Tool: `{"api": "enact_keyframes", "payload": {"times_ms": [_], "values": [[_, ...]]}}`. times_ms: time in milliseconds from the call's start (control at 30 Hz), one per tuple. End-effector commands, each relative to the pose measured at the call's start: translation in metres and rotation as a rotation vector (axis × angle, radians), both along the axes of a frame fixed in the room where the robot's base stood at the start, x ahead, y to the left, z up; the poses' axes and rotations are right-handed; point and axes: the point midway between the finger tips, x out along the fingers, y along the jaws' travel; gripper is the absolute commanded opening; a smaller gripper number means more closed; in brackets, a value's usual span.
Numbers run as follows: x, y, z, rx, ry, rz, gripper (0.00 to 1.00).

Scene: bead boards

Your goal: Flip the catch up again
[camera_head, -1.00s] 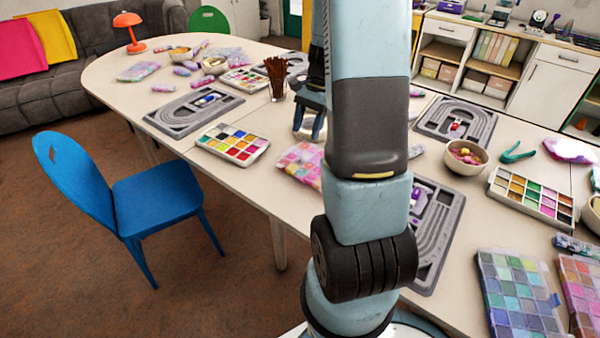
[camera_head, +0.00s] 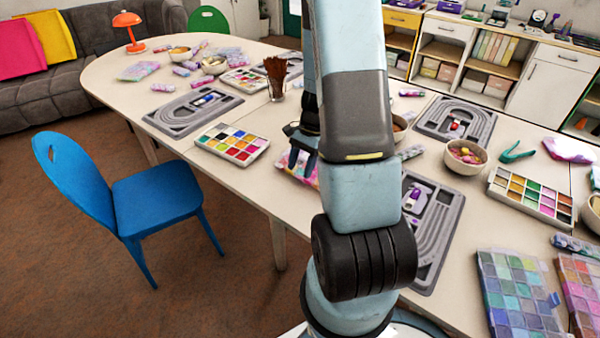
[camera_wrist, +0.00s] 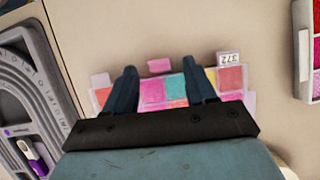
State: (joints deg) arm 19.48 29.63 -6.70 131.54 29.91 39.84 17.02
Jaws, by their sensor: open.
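A flat clear box (camera_wrist: 153,92) with pink, teal, red and orange compartments lies on the table below my gripper in the wrist view. A small pink tab (camera_wrist: 160,65), which looks like its catch, sticks out from the far edge; I cannot tell whether it is up or down. My gripper (camera_wrist: 160,67) is open and empty, its two fingers over the box on either side of the tab. The near part of the box is hidden by my gripper. In the head view the box (camera_head: 290,166) shows only partly beside my arm.
A grey bead board (camera_wrist: 45,95) lies left of the box. A paint-like palette (camera_head: 232,144) and a cup of brown sticks (camera_head: 276,88) are close by in the head view. Bare table lies beyond the box.

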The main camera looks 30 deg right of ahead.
Motion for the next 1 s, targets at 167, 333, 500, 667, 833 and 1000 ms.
{"api": "enact_keyframes", "payload": {"times_ms": [167, 333, 500, 667, 833, 1000], "values": [[-0.003, 0.007, -0.018, 0.001, 0.000, 0.000, 0.55], [-0.004, 0.010, -0.025, 0.000, 0.001, 0.000, 0.55], [-0.004, 0.010, -0.026, -0.001, 0.000, 0.000, 0.55], [-0.004, 0.010, -0.026, -0.001, 0.000, 0.000, 0.50], [-0.004, 0.010, -0.026, -0.001, 0.000, 0.000, 0.33], [-0.004, 0.009, -0.026, -0.001, 0.000, 0.000, 0.17]]}}
